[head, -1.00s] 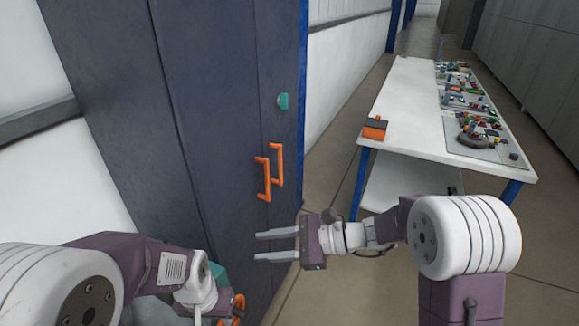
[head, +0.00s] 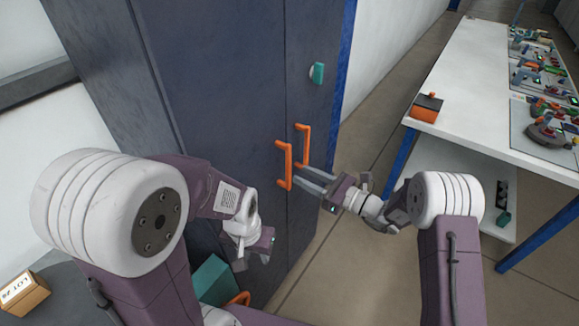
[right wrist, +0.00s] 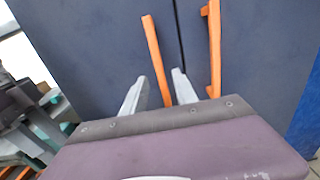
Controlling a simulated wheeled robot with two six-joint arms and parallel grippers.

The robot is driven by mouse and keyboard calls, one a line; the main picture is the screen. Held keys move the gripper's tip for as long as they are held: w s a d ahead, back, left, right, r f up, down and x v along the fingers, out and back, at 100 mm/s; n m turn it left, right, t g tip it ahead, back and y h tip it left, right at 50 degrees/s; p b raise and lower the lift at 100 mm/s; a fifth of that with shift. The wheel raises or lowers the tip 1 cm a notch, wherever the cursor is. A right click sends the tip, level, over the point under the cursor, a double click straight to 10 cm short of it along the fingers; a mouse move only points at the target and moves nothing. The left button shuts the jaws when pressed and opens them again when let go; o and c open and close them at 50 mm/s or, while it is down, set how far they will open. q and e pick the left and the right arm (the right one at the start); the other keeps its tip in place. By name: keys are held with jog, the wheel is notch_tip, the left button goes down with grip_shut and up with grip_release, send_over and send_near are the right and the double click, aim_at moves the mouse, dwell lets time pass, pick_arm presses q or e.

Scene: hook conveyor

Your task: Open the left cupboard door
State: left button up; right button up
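The tall dark blue-grey cupboard has a left door (head: 225,75) and a right door (head: 308,45); both look shut, with a narrow seam between them. The left door carries an orange upright handle (head: 285,165), also in the right wrist view (right wrist: 155,55). The right door has a similar orange handle (head: 304,145). My right gripper (head: 307,180) is open at the left handle. In the right wrist view its fingers (right wrist: 158,95) stand either side of that handle's lower part, with visible gaps. My left gripper (head: 268,243) is low before the left door; its fingers are not clearly visible.
A teal fitting (head: 317,73) sits on the right door. A white table (head: 470,95) at the right holds an orange-and-black box (head: 426,107) and trays of parts. A teal object (head: 213,280) and a labelled carton (head: 22,292) are at the lower left. Open floor lies between cupboard and table.

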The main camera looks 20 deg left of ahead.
aim_at(290, 169)
jog(key=x, duration=0.6)
jog(key=shift+s+r+p, duration=0.1)
jog(key=shift+s+p, duration=0.05)
jog(key=shift+p, duration=0.2)
jog(key=shift+w+a, duration=0.2)
grip_shut()
dwell(0.7)
